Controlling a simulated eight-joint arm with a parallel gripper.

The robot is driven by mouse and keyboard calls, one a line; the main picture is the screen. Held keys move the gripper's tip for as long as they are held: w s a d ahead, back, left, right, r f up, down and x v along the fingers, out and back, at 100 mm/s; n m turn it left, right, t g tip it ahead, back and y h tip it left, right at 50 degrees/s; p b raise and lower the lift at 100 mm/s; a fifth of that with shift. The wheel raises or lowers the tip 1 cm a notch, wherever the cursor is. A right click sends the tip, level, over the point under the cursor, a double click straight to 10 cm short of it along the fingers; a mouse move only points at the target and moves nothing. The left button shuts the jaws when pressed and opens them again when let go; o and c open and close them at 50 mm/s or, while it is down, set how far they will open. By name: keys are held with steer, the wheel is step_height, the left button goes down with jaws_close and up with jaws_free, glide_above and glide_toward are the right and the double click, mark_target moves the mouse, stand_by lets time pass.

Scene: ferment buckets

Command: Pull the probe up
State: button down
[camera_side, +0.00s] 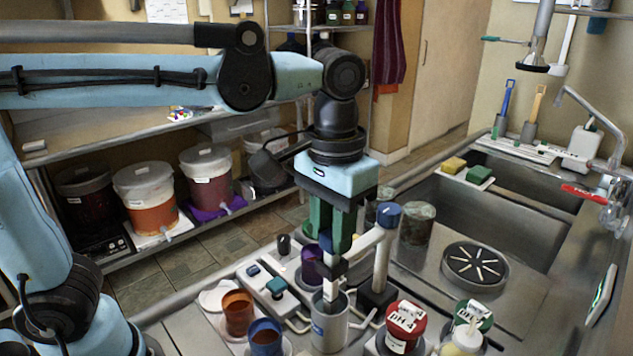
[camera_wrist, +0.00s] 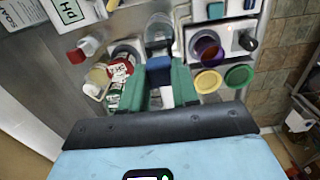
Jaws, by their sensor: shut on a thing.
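My gripper (camera_side: 334,246) points straight down with its green fingers shut on the top of the probe (camera_side: 333,270). The probe is a dark grey block with a slim stem, upright, its lower end inside a grey metal beaker (camera_side: 330,325) and hidden by the wall. A pale stand with a blue knob (camera_side: 388,212) rises just right of the probe, close to my fingers. In the wrist view my gripper (camera_wrist: 160,75) has a blue-grey piece between its green fingers. The beaker (camera_wrist: 159,30) shows just beyond the fingertips.
An orange-brown cup (camera_side: 238,312), a blue cup (camera_side: 266,338) and a purple cup (camera_side: 312,262) stand left of the beaker. A red-capped pH bottle (camera_side: 405,325) and a green-capped one (camera_side: 473,315) stand right. The sink (camera_side: 450,215) lies behind; lidded buckets (camera_side: 145,195) line a shelf.

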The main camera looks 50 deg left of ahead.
steer(key=shift+r, duration=2.2)
steer(key=c, duration=0.8)
jaws_free()
steer(key=shift+c, duration=0.2)
step_height(320, 180, up, 12)
